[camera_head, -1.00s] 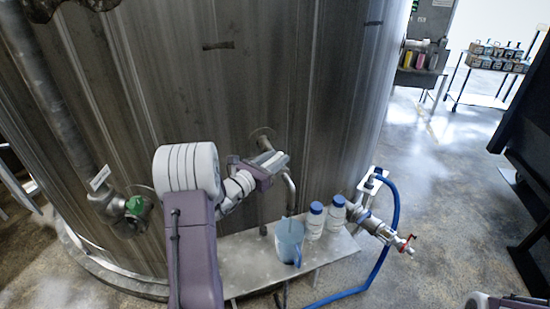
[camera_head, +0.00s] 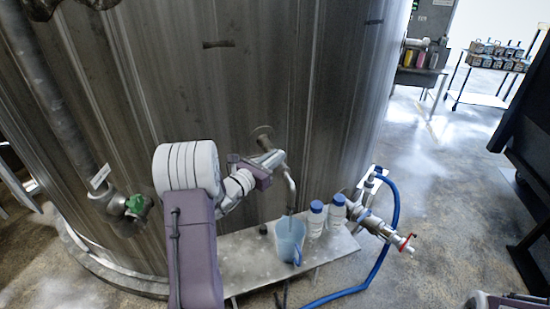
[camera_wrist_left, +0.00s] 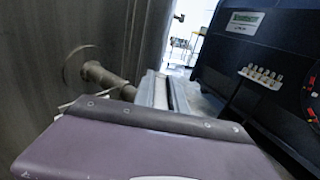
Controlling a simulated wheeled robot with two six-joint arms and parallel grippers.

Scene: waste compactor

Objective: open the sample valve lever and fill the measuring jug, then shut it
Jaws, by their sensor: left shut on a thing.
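The measuring jug (camera_head: 291,237) is a translucent blue jug. It stands upright on the metal shelf (camera_head: 243,261) under the bent sample spout (camera_head: 291,190). Its contents and any stream from the spout are too small to tell. My left gripper (camera_head: 270,162) is shut at the sample valve, where the spout's pipe leaves the tank wall. The valve lever is hidden between its fingers. In the left wrist view, the grey fingers (camera_wrist_left: 163,92) show beyond the purple gripper body, beside the valve pipe (camera_wrist_left: 105,80). My right gripper is out of view.
Two white bottles with blue caps (camera_head: 315,220) stand right of the jug. Further right are a red-handled valve (camera_head: 403,243) and a blue hose (camera_head: 395,205). The large steel tank (camera_head: 250,90) rises behind. A green-handled valve (camera_head: 138,206) is at left.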

